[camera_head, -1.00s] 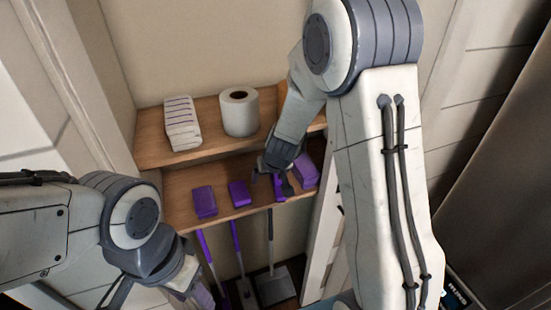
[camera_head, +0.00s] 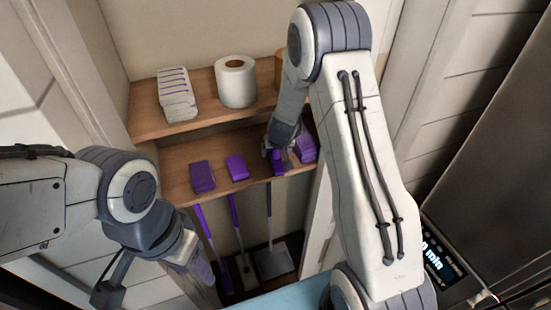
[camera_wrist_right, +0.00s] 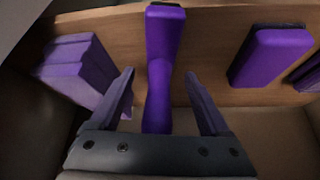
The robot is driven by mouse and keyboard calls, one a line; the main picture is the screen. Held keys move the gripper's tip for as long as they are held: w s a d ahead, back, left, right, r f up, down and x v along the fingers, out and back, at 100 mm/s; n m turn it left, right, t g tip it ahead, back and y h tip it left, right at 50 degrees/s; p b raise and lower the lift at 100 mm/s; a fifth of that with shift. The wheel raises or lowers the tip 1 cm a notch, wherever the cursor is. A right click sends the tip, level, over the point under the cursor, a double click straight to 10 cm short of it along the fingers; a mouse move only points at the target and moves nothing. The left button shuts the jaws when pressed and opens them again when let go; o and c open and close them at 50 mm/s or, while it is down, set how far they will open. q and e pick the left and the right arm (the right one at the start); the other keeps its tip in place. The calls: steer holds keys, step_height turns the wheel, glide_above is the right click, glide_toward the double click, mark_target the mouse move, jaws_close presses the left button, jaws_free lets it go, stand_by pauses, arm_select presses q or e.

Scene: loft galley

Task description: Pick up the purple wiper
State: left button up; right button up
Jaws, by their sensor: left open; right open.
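The purple wiper (camera_wrist_right: 159,75) lies on the lower wooden shelf, its handle running between the two fingers of my right gripper (camera_wrist_right: 160,92) in the right wrist view. The fingers stand open on either side of it, apart from it. In the head view my right gripper (camera_head: 279,158) is at the right part of the lower shelf, and the wiper (camera_head: 279,168) shows only partly below it. My left gripper (camera_head: 190,265) hangs at the lower left, well away from the shelf items, and looks empty.
On the lower shelf (camera_head: 180,158) are a purple block (camera_head: 202,176), another purple item (camera_head: 237,168) and a purple stack (camera_head: 305,148) right of the gripper. Above stand a cloth stack (camera_head: 176,94) and a paper roll (camera_head: 236,82). Long-handled tools and a dustpan (camera_head: 273,261) stand below.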

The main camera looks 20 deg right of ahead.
steer(key=shift+w+f, duration=0.2)
steer(key=shift+f, duration=0.15)
steer(key=shift+c, duration=0.3)
jaws_close()
steer(key=shift+r, duration=0.15)
